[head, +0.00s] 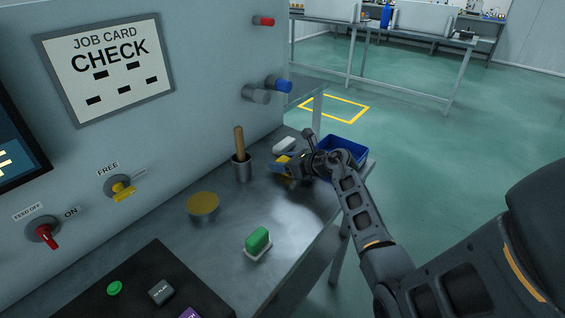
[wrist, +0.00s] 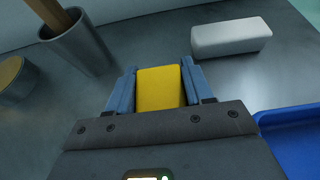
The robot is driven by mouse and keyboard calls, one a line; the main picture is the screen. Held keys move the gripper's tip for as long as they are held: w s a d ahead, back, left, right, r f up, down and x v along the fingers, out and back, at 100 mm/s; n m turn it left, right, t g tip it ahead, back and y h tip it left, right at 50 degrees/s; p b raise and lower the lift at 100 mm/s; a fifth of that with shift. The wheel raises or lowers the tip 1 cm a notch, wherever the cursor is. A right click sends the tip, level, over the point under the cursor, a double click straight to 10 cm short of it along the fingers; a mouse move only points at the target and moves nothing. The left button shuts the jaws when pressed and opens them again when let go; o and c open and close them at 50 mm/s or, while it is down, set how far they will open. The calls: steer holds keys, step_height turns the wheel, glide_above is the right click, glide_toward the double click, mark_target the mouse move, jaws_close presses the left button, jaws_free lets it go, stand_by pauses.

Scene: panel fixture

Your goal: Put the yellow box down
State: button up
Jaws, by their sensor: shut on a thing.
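The yellow box (wrist: 161,88) sits between the two blue fingers of my gripper (wrist: 161,90) in the wrist view, with a finger against each side. In the head view my gripper (head: 286,166) is over the far part of the metal bench (head: 225,245), and only a bit of the yellow box (head: 283,159) shows. My gripper is shut on the yellow box. I cannot tell whether the underside of the box touches the bench.
A white block (wrist: 230,36) lies right of the box in the wrist view. A blue bin (head: 343,149) is beside my gripper. A metal cup (head: 241,168) with a wooden handle stands left.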

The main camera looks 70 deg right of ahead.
steer(key=o, duration=1.1)
steer(key=shift+f, duration=0.1)
